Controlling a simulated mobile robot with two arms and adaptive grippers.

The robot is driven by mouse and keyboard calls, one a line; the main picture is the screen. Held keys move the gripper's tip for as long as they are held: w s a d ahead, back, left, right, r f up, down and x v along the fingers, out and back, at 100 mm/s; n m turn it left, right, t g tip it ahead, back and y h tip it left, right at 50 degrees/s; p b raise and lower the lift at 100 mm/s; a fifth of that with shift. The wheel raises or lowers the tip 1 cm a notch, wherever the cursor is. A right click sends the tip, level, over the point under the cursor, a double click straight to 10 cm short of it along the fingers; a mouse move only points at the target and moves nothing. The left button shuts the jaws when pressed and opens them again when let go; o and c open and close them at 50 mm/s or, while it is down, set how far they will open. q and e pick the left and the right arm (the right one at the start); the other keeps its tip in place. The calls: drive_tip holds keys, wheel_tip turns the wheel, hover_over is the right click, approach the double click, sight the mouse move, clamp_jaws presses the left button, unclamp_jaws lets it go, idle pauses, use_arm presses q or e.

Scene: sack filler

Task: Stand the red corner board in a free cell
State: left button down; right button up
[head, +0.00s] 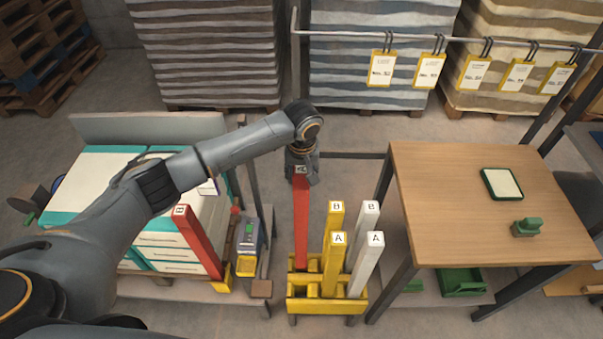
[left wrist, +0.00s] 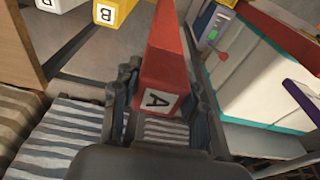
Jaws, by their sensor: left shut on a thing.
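My left gripper (head: 301,172) is shut on the top of a red corner board marked A (head: 301,225). The board hangs nearly upright over the back left of the yellow rack (head: 326,305). Its lower end meets the rack's back-left area; I cannot tell whether it is inside a cell. In the left wrist view the fingers (left wrist: 160,100) flank the red board (left wrist: 165,60). Yellow boards A (head: 335,265) and B (head: 335,217) and white boards A (head: 366,262) and B (head: 367,217) stand in the rack. A second red board, marked B (head: 199,240), leans left of the rack.
A wooden table (head: 450,200) with a green-framed pad (head: 502,184) and a green stamp-like object (head: 527,227) stands right of the rack. White and teal sacks (head: 110,200) lie on the left. A rail with yellow-framed tags (head: 382,68) runs behind.

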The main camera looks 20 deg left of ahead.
sight(302, 206)
use_arm(q)
drive_tip(key=shift+f, duration=0.1)
drive_tip(key=shift+f, duration=1.5)
drive_tip(key=shift+f+b, duration=0.55)
drive_tip(key=shift+f, duration=1.05)
drive_tip(key=shift+f+b, duration=1.85)
drive_tip(key=shift+f, duration=2.1)
